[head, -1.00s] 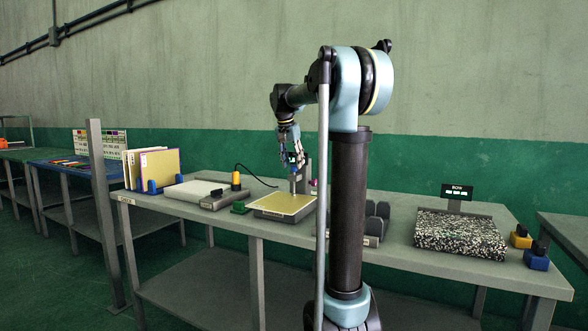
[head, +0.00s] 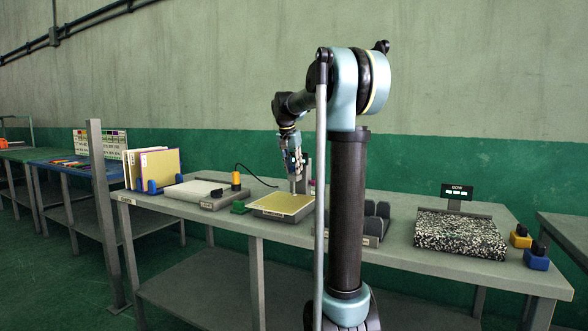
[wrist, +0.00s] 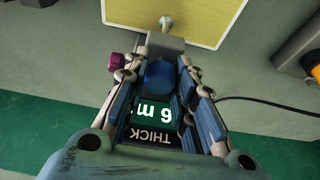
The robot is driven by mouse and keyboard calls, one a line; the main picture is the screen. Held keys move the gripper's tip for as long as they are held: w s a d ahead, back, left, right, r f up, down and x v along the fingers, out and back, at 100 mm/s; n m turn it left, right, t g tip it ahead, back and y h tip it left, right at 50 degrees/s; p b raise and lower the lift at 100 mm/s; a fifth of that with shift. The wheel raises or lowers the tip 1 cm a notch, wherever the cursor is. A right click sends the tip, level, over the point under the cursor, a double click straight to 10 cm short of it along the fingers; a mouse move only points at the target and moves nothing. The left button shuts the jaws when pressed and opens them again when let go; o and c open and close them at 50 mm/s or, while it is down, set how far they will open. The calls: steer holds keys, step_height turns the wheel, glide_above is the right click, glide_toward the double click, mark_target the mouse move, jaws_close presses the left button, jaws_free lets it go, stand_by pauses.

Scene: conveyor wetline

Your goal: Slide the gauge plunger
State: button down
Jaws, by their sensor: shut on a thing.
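The thickness gauge stands at the back of a yellow-topped plate (head: 283,205) on the bench. In the wrist view its dark display (wrist: 155,118) appears upside down, with THICK and part of a reading visible. A blue plunger cap (wrist: 160,80) sits between my fingers, with a grey body (wrist: 165,44) and a rounded tip beyond it, towards the yellow plate (wrist: 180,12). My gripper (wrist: 157,73) is shut on the blue cap, one finger on each side. In the head view my gripper (head: 295,170) is at the gauge post (head: 305,178), and the cap is hidden.
A magenta knob (wrist: 116,62) is close beside the left finger. A black cable (wrist: 270,103) runs to the right. A speckled slab (head: 458,234) lies to the right.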

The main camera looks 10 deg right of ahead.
mark_target(293, 158)
steer(key=shift+r, duration=0.3)
steer(key=shift+w+r, duration=0.2)
steer(key=shift+r, duration=0.95)
steer(key=c, duration=1.6)
jaws_free()
steer(key=shift+s+a+r, duration=0.1)
steer(key=shift+s+r, duration=0.05)
steer(key=shift+c, duration=0.2)
steer(key=o, duration=0.3)
steer(key=shift+o, duration=0.2)
steer(key=shift+d, duration=0.2)
